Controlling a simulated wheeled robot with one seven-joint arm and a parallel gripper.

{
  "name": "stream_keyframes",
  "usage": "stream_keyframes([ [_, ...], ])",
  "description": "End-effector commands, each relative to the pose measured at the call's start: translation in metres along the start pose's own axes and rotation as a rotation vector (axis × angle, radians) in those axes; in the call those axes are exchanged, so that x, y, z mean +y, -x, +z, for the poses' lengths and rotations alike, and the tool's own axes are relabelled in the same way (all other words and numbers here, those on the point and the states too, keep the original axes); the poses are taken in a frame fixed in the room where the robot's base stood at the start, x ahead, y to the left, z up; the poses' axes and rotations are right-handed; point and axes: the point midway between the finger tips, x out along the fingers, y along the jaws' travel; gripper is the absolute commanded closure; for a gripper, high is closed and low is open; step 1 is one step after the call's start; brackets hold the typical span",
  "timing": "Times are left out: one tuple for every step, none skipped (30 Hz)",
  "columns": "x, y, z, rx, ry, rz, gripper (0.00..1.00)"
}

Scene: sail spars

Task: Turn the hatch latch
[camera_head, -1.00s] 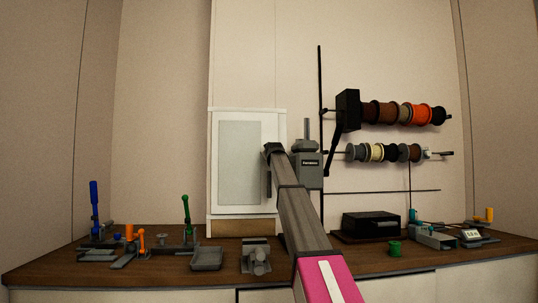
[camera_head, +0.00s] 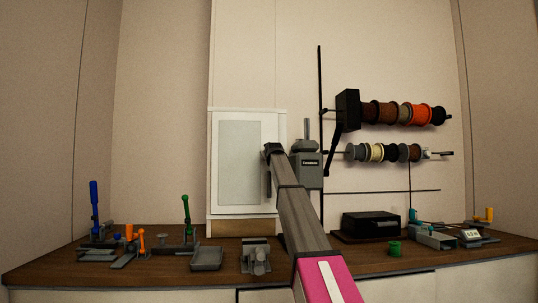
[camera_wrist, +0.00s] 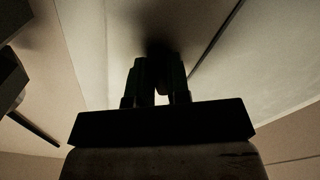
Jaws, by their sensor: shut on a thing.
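The hatch (camera_head: 240,163) is a white framed panel with a grey inset, standing upright at the back of the bench. My gripper (camera_head: 268,163) is at the right side of the hatch, at its frame. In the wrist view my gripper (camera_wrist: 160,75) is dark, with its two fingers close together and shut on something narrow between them. The latch is hidden by the fingers and deep shadow, so its angle cannot be told. The hatch surface also shows in the wrist view (camera_wrist: 265,60).
A grey box with a label (camera_head: 308,170) is mounted close right of my gripper. A rack of spools (camera_head: 383,113) hangs further right. Clamps with blue and green handles (camera_head: 94,197), a grey tray (camera_head: 207,258), a vise (camera_head: 256,258) and a black box (camera_head: 370,225) stand on the wooden bench.

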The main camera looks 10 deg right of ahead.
Motion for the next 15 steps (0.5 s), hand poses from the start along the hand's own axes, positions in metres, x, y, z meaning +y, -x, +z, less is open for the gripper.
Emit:
stream_keyframes([
  [-0.0003, 0.0002, 0.0001, 0.0, -0.027, 0.0, 1.0],
  [-0.0003, 0.0002, 0.0, 0.0, -0.047, 0.0, 1.0],
  [-0.0004, 0.0002, 0.0, 0.0, -0.075, 0.0, 1.0],
  [-0.0005, 0.0001, 0.0, 0.0, -0.095, 0.0, 1.0],
  [-0.0005, 0.0001, 0.0, 0.0, -0.118, 0.0, 1.0],
  [-0.0006, 0.0002, 0.0, 0.0, -0.148, 0.0, 1.0],
  [-0.0007, 0.0002, 0.0, 0.0, -0.17, 0.0, 1.0],
  [-0.0007, 0.0002, 0.0, 0.0, -0.192, 0.0, 1.0],
  [-0.0007, 0.0002, 0.0, 0.0, -0.221, 0.0, 1.0],
  [-0.0008, 0.0002, -0.0001, 0.0, -0.243, 0.0, 1.0],
  [-0.0008, 0.0002, -0.0001, 0.0, -0.264, 0.0, 1.0],
  [-0.0009, 0.0002, -0.0001, 0.0, -0.29, 0.0, 1.0],
  [-0.001, 0.0002, -0.0001, 0.0, -0.309, 0.0, 1.0],
  [-0.001, 0.0002, -0.0001, 0.0, -0.329, 0.0, 1.0],
  [-0.0011, 0.0002, -0.0001, 0.0, -0.352, 0.0, 1.0],
])
